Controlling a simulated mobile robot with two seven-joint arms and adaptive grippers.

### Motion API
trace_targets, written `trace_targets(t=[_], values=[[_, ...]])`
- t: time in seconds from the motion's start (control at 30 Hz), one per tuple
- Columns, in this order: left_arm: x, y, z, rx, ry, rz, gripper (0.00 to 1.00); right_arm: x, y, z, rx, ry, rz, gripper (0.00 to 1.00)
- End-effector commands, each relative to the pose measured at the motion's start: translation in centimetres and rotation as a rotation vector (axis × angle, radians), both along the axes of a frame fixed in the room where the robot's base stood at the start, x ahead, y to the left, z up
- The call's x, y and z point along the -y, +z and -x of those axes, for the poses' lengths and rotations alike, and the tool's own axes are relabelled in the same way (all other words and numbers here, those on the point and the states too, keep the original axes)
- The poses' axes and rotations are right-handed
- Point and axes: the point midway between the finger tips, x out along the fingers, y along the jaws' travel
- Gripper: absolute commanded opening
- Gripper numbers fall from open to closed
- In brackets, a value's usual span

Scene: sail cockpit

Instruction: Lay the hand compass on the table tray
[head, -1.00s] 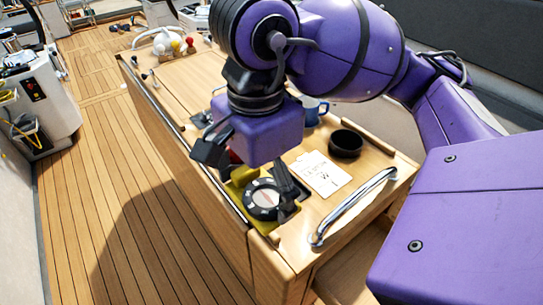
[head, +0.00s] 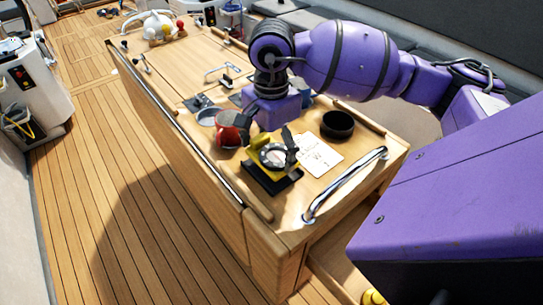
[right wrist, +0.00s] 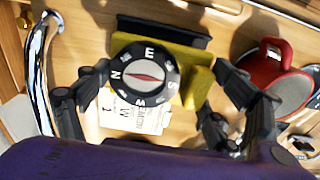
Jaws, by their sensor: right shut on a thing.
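The hand compass (head: 273,155) has a black dial with white letters and a yellow body. It also shows face-on in the right wrist view (right wrist: 145,77). My right gripper (head: 270,147) is shut on it, with one finger on each side of the yellow body in the right wrist view (right wrist: 163,82). A flat dark tray-like piece (head: 277,184) lies on the table just below the compass; a dark edge (right wrist: 165,32) shows past the yellow body. Whether the compass touches it I cannot tell. My left gripper is not in view.
On the wooden table stand a red mug (head: 229,131) left of my right gripper and a black bowl (head: 338,125) to the right. A white written card (head: 318,155) lies beside the compass. A chrome rail (head: 345,187) edges the table's near right end.

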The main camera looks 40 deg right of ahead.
Motion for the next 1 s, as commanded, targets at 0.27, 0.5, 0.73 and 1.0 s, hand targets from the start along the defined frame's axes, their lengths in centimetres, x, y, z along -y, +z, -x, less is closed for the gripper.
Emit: trace_targets(t=[0.27, 0.5, 0.73, 1.0], values=[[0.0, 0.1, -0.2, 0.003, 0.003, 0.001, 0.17, -0.1, -2.8, 0.1, 0.003, 0.001, 0.001, 0.44], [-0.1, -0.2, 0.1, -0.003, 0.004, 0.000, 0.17, -0.1, -3.1, 0.1, 0.000, 0.001, 0.001, 0.44], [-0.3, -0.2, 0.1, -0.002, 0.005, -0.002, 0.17, -0.1, -3.2, 0.1, 0.000, 0.001, 0.000, 1.00], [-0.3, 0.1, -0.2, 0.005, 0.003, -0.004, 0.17, -0.1, -3.2, 0.1, 0.000, 0.000, 0.000, 1.00]])
